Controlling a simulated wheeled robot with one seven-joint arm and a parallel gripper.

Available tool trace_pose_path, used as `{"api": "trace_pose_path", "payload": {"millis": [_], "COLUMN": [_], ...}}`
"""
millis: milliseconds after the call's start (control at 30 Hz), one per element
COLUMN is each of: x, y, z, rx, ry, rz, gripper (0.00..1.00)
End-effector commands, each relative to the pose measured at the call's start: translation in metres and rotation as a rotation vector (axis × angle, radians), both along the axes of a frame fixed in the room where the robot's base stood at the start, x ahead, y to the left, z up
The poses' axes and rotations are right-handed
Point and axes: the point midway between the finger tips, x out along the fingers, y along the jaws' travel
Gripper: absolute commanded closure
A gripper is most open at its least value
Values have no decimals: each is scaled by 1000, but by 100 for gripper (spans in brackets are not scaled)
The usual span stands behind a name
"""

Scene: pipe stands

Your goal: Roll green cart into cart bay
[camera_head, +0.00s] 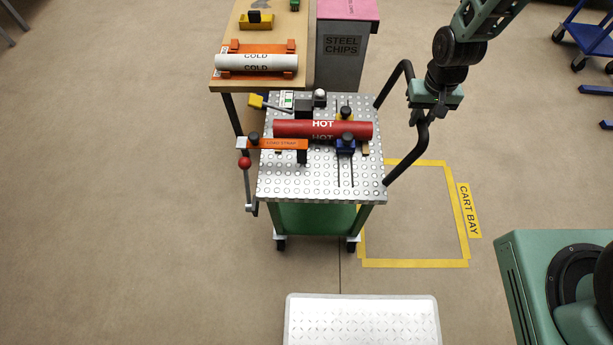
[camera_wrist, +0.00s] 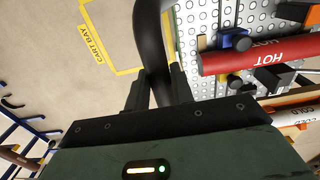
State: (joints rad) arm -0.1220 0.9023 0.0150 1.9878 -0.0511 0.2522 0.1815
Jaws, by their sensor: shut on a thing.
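The green cart (camera_head: 316,217) stands upright on its casters in the middle of the head view, with a perforated metal top (camera_head: 285,186). A black tubular handle (camera_head: 408,160) sticks out from its right side. My gripper (camera_head: 419,112) is shut on this handle, and the wrist view shows the dark fingers around the handle bar (camera_wrist: 152,45). The cart bay (camera_head: 465,215) is a yellow taped outline on the floor, just right of the cart. The cart's right edge covers the bay's left part. Its label also shows in the wrist view (camera_wrist: 92,44).
A red HOT pipe (camera_head: 290,129) is clamped on the cart top. A wooden table (camera_head: 240,33) with a white COLD pipe (camera_head: 257,63) stands close behind left. A steel chips bin (camera_head: 343,60) is behind. A white platform (camera_head: 361,320) lies in front. A blue cart (camera_head: 585,38) stands far right.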

Motion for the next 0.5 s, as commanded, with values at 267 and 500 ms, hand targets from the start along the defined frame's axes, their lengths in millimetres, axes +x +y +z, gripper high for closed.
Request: {"api": "trace_pose_path", "payload": {"millis": [267,500], "x": [0,0], "y": [0,-10], "z": [0,0], "rx": [0,0], "ry": [1,1], "rz": [0,-2], "gripper": [99,99]}}
